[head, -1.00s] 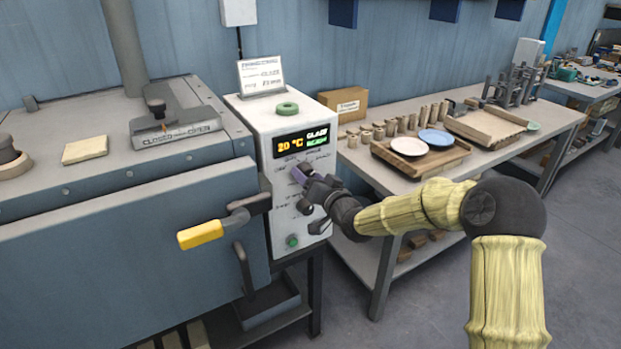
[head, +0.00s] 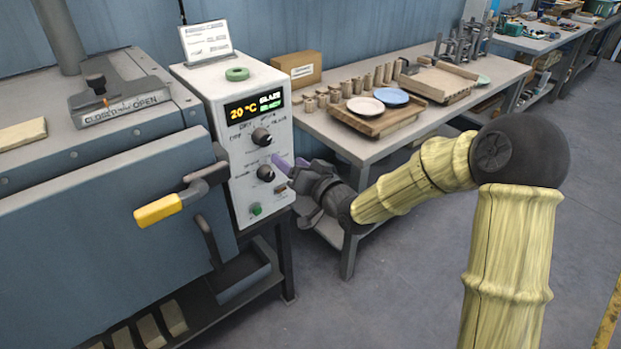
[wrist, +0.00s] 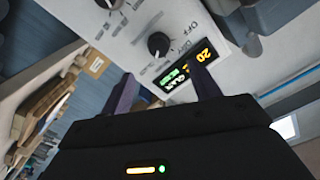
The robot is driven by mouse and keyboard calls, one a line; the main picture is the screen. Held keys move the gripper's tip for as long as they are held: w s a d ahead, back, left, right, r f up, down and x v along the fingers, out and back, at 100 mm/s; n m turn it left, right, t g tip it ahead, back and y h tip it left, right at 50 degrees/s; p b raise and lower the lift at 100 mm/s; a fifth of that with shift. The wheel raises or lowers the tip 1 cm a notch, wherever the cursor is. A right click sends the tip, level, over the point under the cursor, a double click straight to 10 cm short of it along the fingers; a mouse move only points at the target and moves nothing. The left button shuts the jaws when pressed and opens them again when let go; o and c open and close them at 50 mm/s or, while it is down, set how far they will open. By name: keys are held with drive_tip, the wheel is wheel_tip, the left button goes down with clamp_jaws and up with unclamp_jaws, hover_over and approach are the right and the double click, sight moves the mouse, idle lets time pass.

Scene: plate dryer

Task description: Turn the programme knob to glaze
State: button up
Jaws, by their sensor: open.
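The programme knob (head: 261,136) is the upper dark knob on the white control box (head: 235,165), below a lit display (head: 253,107). The display shows 20 °C and what looks like GLAZE, with a smaller green word under it. The knob's pale mark seems to point to the upper right, towards the label that looks like GLAZE. My gripper (head: 284,163) is open, its purple fingers in front of the panel, lower right of this knob and apart from it. In the wrist view the knob (wrist: 158,44) sits beyond the fingertips, with nothing between the fingers (wrist: 163,82).
A second dark knob (head: 265,172) and a green button (head: 256,209) are lower on the panel, close to my fingers. The kiln's yellow-ended handle (head: 160,210) sticks out at left. A workbench (head: 330,127) with plates stands right, behind my arm.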

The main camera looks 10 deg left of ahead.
drive_tip(key=v, duration=0.6)
drive_tip(key=shift+d, duration=0.2)
drive_tip(key=shift+w+f, duration=0.1)
drive_tip(key=s+d+f+m+g+h, duration=0.1)
drive_tip(key=s+d+f+g+h, duration=0.1)
drive_tip(key=d+f+h, duration=0.45)
drive_tip(key=s+d+f+g+h, duration=0.1)
drive_tip(key=s+d+f+h, duration=0.2)
drive_tip(key=d, duration=0.6)
drive_tip(key=s+d+m+g+h, duration=0.35)
drive_tip(key=s+d+g, duration=0.25)
drive_tip(key=s+d, duration=0.6)
drive_tip(key=w+a+p+v, duration=0.2)
drive_tip(key=p+v, duration=1.3)
drive_tip(key=p, duration=0.1)
drive_tip(key=shift+a+r+n+h, duration=0.25)
drive_tip(key=shift+r+n+h, duration=0.1)
drive_tip(key=shift+r+h, duration=0.05)
